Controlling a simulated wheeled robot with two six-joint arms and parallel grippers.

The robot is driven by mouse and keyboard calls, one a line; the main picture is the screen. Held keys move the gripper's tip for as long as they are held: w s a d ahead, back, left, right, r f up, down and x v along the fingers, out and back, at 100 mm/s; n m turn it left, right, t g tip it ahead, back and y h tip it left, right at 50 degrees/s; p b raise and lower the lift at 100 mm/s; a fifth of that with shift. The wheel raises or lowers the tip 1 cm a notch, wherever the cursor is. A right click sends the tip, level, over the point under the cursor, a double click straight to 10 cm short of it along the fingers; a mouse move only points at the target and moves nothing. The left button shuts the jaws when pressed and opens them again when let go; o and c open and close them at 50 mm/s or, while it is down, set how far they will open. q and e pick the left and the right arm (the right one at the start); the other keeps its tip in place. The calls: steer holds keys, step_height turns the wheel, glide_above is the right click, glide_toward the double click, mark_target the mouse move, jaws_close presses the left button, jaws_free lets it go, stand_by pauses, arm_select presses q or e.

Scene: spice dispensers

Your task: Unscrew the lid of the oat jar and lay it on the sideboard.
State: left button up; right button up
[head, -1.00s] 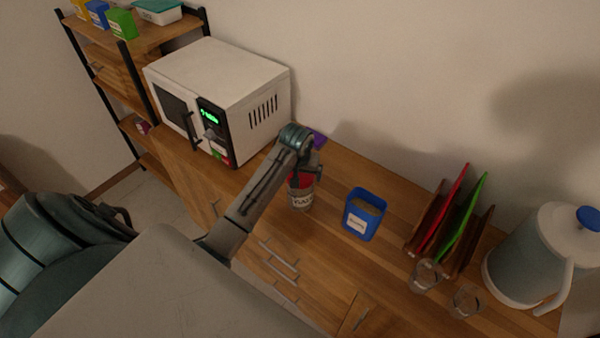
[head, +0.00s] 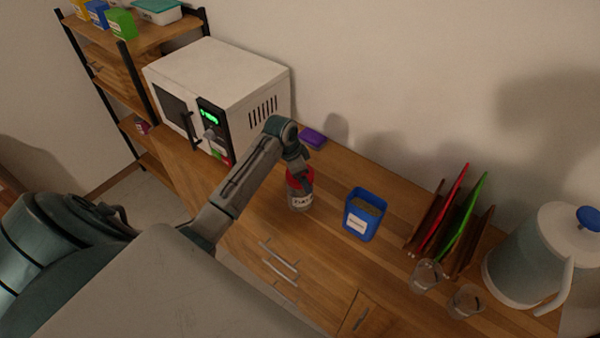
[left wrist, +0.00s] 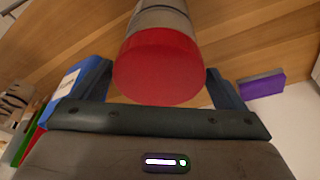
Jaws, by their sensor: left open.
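The oat jar (head: 300,201) stands upright on the wooden sideboard (head: 330,262), with its red lid (head: 293,175) on top. Its label is too small to read surely. In the left wrist view the red lid (left wrist: 158,68) fills the upper middle, with the pale jar body (left wrist: 160,17) beyond it. My left gripper (head: 304,184) is over the jar in the head view and partly hides the lid. In the left wrist view my left gripper (left wrist: 158,88) is open, with one finger on each side of the lid. I cannot tell whether they touch it. My right gripper is not seen.
A blue container (head: 357,226) stands right of the jar. A purple block (head: 313,138) lies behind it. A white microwave (head: 240,80) is to the left. Folders (head: 455,215), glasses (head: 425,277) and a kettle (head: 530,255) occupy the right. Bare wood lies in front of the jar.

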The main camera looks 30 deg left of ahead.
arm_select(q)
steer(key=c, duration=0.8)
steer(key=n, duration=0.3)
steer(key=shift+y, duration=0.4)
steer(key=shift+c, duration=0.2)
steer(key=n+y, duration=0.1)
steer(key=n, duration=0.2)
steer(key=shift+n+t, duration=0.3)
steer(key=shift+n, duration=0.1)
steer(key=shift+n+y, duration=0.3)
steer(key=shift+n, duration=0.7)
steer(key=n+y, duration=0.1)
steer(key=n, duration=0.3)
steer(key=n+g+y, duration=0.1)
steer(key=n, duration=0.4)
steer(key=shift+r, duration=0.1)
